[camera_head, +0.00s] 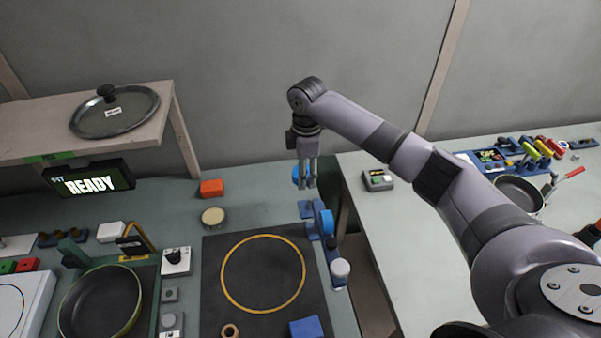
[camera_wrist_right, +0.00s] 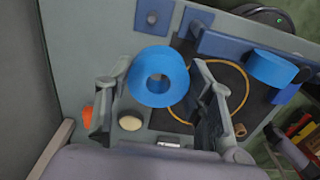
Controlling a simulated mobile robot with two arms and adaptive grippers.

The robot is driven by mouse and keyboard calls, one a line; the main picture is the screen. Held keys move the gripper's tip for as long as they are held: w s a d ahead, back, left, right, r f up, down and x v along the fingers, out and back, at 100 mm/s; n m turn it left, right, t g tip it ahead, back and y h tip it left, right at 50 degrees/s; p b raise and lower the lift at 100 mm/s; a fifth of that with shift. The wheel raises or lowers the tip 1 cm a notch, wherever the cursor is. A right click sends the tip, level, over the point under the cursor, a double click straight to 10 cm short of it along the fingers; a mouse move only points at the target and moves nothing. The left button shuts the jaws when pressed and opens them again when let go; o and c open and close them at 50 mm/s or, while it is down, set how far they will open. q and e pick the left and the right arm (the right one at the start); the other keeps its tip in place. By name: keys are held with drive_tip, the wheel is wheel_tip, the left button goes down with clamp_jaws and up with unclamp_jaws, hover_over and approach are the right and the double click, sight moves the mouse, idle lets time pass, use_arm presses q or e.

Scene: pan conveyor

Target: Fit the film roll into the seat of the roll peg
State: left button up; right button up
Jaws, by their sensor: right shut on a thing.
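My right gripper (camera_head: 308,186) hangs in the air above the far right corner of the dark mat, fingers down. It is shut on the blue film roll (camera_head: 296,174), which is partly hidden behind the fingers. In the right wrist view the roll (camera_wrist_right: 158,76) shows as a blue ring with an open hole, between the two fingers. A dark blue fixture (camera_wrist_right: 240,45) with a long bar stands along the mat's edge below, apart from the roll. A round bright blue piece (camera_head: 322,218) is on it. I cannot tell clearly which part is the peg's seat. My left gripper is out of view.
A blue plate (camera_head: 307,209) lies by the fixture. An orange block (camera_head: 211,187) and a beige disc (camera_head: 213,216) are left of it. The mat (camera_head: 218,250) bears a yellow ring and a blue block (camera_head: 306,328). A gap separates the right table (camera_head: 400,240).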

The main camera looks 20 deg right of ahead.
drive_tip(key=d+f+n, duration=0.1)
drive_tip(key=w+d+f+n, duration=0.1)
drive_tip(key=f, duration=0.1)
drive_tip(key=d+f+n, duration=0.1)
drive_tip(key=f, duration=0.1)
drive_tip(key=shift+w+f+b, duration=0.2)
drive_tip(key=shift+w+b, duration=0.05)
drive_tip(key=shift+b, duration=0.05)
drive_tip(key=shift+s+d+f+m+p, duration=0.1)
drive_tip(key=shift+f+m+p, duration=0.1)
drive_tip(key=shift+m+p, duration=0.25)
drive_tip(key=shift+f+b, duration=1.5)
drive_tip(key=shift+f, duration=1.2)
drive_tip(key=shift+p, duration=0.75)
drive_tip(key=shift+f+b, duration=1.65)
drive_tip(key=shift+f, duration=0.7)
